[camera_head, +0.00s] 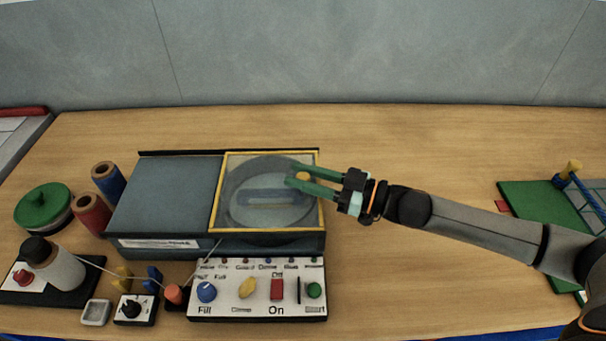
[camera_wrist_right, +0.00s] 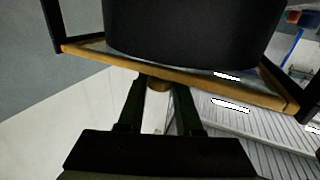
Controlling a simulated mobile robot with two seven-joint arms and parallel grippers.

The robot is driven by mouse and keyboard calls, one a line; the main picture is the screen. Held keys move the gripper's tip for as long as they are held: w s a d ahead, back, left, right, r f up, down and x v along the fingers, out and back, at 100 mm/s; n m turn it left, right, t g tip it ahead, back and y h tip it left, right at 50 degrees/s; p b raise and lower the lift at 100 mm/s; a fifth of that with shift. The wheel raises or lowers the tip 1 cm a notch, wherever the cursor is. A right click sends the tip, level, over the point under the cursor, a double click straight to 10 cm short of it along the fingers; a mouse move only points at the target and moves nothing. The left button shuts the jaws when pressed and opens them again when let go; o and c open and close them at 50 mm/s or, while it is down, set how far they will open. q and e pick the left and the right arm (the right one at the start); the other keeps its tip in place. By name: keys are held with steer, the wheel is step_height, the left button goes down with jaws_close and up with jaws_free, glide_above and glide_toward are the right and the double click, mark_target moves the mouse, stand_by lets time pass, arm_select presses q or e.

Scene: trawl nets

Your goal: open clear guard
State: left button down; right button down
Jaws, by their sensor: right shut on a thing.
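The clear guard (camera_head: 264,211) is a see-through panel in a yellow frame on the right part of a dark grey machine (camera_head: 163,195). A round drum with a blue bar shows through it. Whether the guard is slightly raised I cannot tell. My left gripper is not in view.
A control panel (camera_head: 257,303) with knobs and buttons stands in front of the machine. Spools (camera_head: 92,214), a green-lidded pot (camera_head: 43,207) and a white bottle (camera_head: 58,268) are at the left. A green board (camera_head: 535,215) lies at the right. Table behind the machine is clear.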

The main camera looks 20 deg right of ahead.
mark_target(280, 186)
steer(key=shift+w+a, duration=0.1)
steer(key=shift+a, duration=0.25)
steer(key=a, duration=0.2)
steer(key=w+a+p, duration=0.1)
steer(key=a, duration=0.1)
steer(key=shift+d, duration=0.1)
steer(key=c, duration=0.6)
jaws_free()
steer(key=shift+d, duration=0.1)
steer(key=shift+b+v, duration=0.8)
steer(key=shift+v, duration=5.35)
steer(key=shift+r, duration=0.1)
